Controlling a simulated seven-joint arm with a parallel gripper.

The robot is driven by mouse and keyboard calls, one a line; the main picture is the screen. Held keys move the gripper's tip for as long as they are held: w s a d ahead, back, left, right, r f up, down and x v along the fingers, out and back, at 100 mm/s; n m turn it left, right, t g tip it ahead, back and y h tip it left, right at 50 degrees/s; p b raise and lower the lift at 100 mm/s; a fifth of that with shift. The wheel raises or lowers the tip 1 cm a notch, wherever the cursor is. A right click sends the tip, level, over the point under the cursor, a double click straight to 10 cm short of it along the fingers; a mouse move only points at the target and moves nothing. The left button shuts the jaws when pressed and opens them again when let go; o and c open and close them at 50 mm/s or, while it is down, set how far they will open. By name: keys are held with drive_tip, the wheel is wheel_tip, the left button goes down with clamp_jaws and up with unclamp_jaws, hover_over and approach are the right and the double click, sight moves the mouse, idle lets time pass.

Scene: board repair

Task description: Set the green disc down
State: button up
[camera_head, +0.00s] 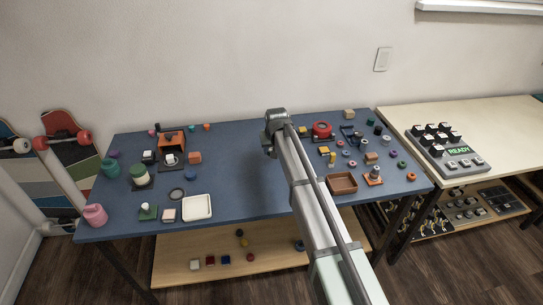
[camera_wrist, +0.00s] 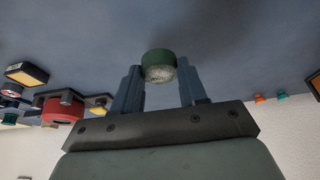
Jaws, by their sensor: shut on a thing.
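The green disc (camera_wrist: 158,58), with a pale speckled face, sits between the fingertips of my gripper (camera_wrist: 160,77) in the wrist view. The blue-grey fingers are shut on it, one on each side. The blue-grey table top fills the view behind it, and I cannot tell how high the disc is above it. In the head view my arm reaches over the middle of the blue table (camera_head: 235,160). There my arm hides the fingers and the disc.
A red round part (camera_head: 322,130) and a brown tray (camera_head: 342,183) are right of my arm, among many small parts. A white tray (camera_head: 198,207), an orange box (camera_head: 171,140) and a green jar (camera_head: 139,173) are left. The table between is largely clear.

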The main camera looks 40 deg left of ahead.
drive_tip(key=shift+f, duration=1.85)
drive_tip(key=shift+f, duration=0.15)
drive_tip(key=o, duration=1)
drive_tip(key=v, duration=1.1)
drive_tip(key=shift+o, duration=0.7)
drive_tip(key=shift+s+d+r, duration=0.15)
drive_tip(key=shift+r, duration=0.45)
